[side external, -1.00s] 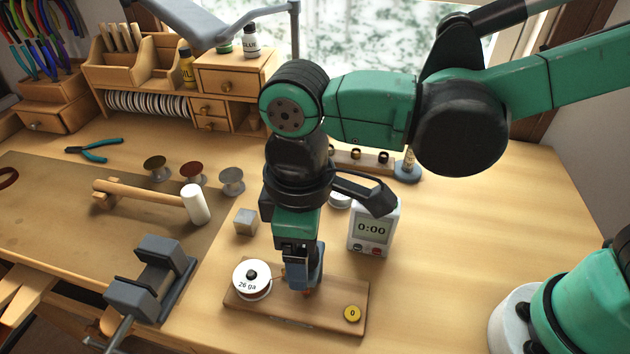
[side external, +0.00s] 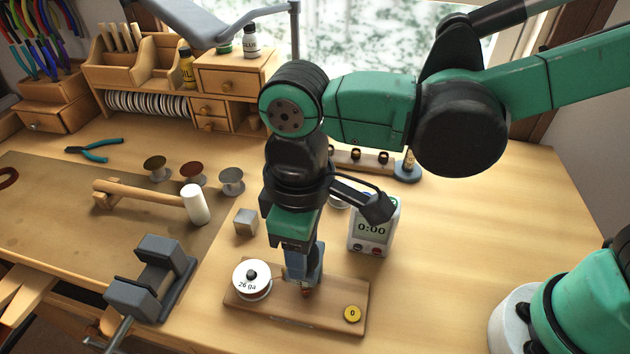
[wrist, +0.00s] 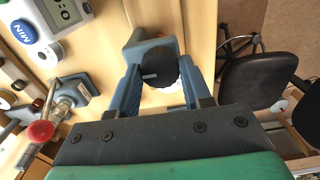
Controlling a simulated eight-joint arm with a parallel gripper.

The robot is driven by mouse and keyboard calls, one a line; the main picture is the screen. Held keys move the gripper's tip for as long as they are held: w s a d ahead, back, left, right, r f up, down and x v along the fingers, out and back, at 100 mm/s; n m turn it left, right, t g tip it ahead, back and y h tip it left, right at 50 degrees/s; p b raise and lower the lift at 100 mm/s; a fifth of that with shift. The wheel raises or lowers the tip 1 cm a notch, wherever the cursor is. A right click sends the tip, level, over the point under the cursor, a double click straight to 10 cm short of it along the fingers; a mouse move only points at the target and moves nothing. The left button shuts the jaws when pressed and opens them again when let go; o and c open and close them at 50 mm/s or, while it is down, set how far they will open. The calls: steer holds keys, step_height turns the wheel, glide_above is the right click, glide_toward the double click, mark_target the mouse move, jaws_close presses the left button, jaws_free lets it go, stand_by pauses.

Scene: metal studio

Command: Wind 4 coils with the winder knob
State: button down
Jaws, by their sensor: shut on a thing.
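The winder's wooden board (side external: 335,292) lies on the bench in the side external view. A white wire spool (side external: 247,283) marked "26 ga" sits on its left, with wire running toward my gripper. A yellow round counter (side external: 352,313) reading 0 is at its right front corner. My gripper (side external: 306,278) points down over the middle of the board and hides the knob there. In the wrist view, the two blue fingers of my gripper (wrist: 159,76) are shut around the dark round winder knob (wrist: 158,64). A blue-grey bracket (wrist: 137,41) shows beside the knob.
A timer (side external: 372,228) showing 0:00 stands behind the board. A small metal block (side external: 246,222) and a bench vise (side external: 150,278) are to the left. A white-headed mallet (side external: 195,203) lies farther left.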

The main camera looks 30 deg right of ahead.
steer(key=m, duration=1)
steer(key=shift+m, duration=0.4)
steer(key=m, duration=0.5)
steer(key=shift+m, duration=2.4)
steer(key=shift+c, duration=1.9)
jaws_free()
steer(key=shift+r, duration=0.1)
